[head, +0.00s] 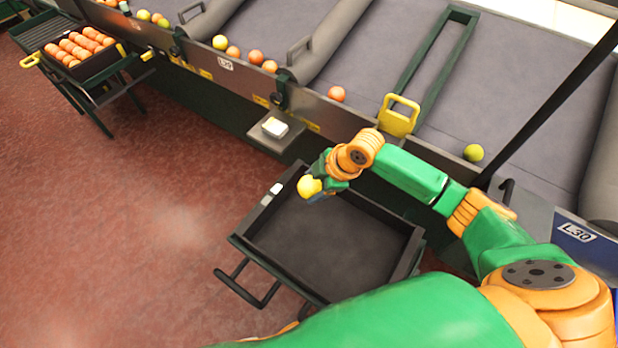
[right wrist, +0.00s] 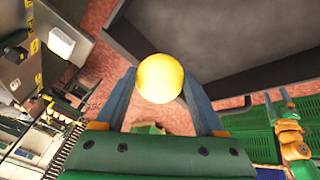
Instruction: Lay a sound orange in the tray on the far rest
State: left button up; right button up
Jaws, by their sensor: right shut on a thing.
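My right gripper (head: 318,186) is shut on a round yellow fruit (head: 309,187). In the right wrist view the fruit (right wrist: 160,78) sits between the blue fingertips (right wrist: 158,84). The gripper is above the far left part of an empty dark tray (head: 264,212) on a near stand; the tray's wall also shows in the right wrist view (right wrist: 215,87). Another dark tray (head: 100,64), at the upper left on a far stand, holds rows of oranges (head: 80,47). Loose oranges (head: 337,94) lie along the conveyor's lower edge. My left gripper is not in view.
A grey sloped conveyor (head: 370,50) with rounded dividers runs across the back. Yellow-green fruits (head: 473,153) lie among the oranges along its edge. A small shelf with a white box (head: 275,127) sticks out below. The red floor (head: 150,220) at left is clear.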

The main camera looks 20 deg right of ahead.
notch_tip(320, 180, down, 8)
jog(key=b, duration=0.8)
jog(key=shift+f+b, duration=0.75)
jog(key=shift+f, duration=0.75)
jog(key=shift+f+b, duration=0.4)
jog(key=shift+f, duration=0.2)
jog(key=o, duration=1.4)
notch_tip(320, 180, up, 8)
jog(key=p, duration=0.8)
jog(key=shift+r+p, duration=0.15)
jog(key=shift+p, duration=0.25)
